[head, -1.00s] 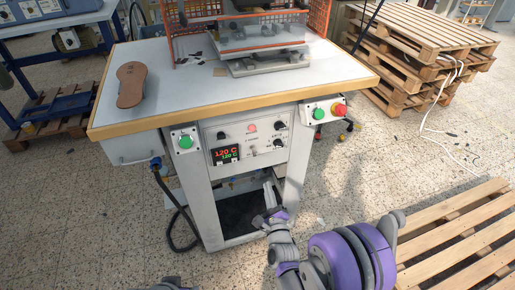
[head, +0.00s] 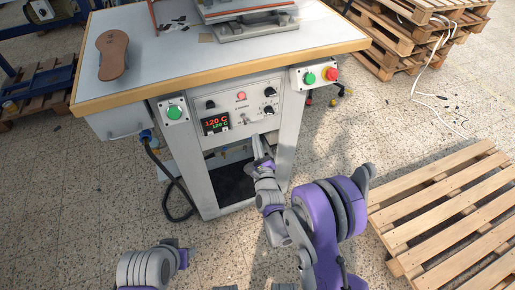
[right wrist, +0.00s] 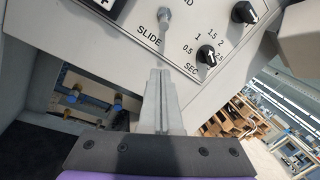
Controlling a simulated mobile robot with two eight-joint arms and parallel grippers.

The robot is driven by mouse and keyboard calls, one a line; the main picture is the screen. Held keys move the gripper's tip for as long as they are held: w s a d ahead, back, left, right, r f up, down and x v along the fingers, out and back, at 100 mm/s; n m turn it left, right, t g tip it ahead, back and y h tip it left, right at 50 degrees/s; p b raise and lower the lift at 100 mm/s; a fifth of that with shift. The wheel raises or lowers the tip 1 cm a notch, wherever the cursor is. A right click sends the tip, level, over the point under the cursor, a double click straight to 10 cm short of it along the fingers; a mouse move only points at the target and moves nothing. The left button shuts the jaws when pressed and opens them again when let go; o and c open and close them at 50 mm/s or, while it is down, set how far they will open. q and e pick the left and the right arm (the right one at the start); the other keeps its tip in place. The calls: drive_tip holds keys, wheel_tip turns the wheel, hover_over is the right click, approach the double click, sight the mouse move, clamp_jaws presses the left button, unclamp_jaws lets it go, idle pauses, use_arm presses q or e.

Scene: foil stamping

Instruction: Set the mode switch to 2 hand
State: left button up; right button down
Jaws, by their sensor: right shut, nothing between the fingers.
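The control panel (head: 245,105) is on the front of the stamping machine's table. A small metal toggle (head: 245,118) sits low in its middle. In the right wrist view the toggle (right wrist: 165,20) shows at the top edge, next to the printed word SLIDE; letters "ND" show partly cut off to its right. I cannot surely tell its position. My right gripper (head: 258,145) is below the panel, pointing up at it. In the right wrist view its fingers (right wrist: 160,73) are shut and empty, below the toggle and apart from it.
Dark knobs (head: 268,110) are right of the toggle, with the timer knob (right wrist: 206,55) close to my fingers. A red display (head: 216,123) is left. Green (head: 174,112) and red (head: 331,74) buttons flank the panel. The wooden table edge (head: 220,73) overhangs above.

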sight(244, 120)
drive_tip(key=w, duration=0.4)
drive_tip(key=shift+a+r, duration=0.2)
drive_tip(key=shift+a, duration=0.05)
drive_tip(key=r, duration=0.1)
drive_tip(key=s+a+r, duration=0.1)
drive_tip(key=shift+s+a+r, duration=0.1)
drive_tip(key=shift+a+r, duration=0.15)
drive_tip(key=shift+r, duration=0.05)
drive_tip(key=shift+s+a+r, duration=0.15)
drive_tip(key=shift+s+r, duration=0.05)
drive_tip(key=shift+r, duration=0.1)
drive_tip(key=shift+w, duration=0.1)
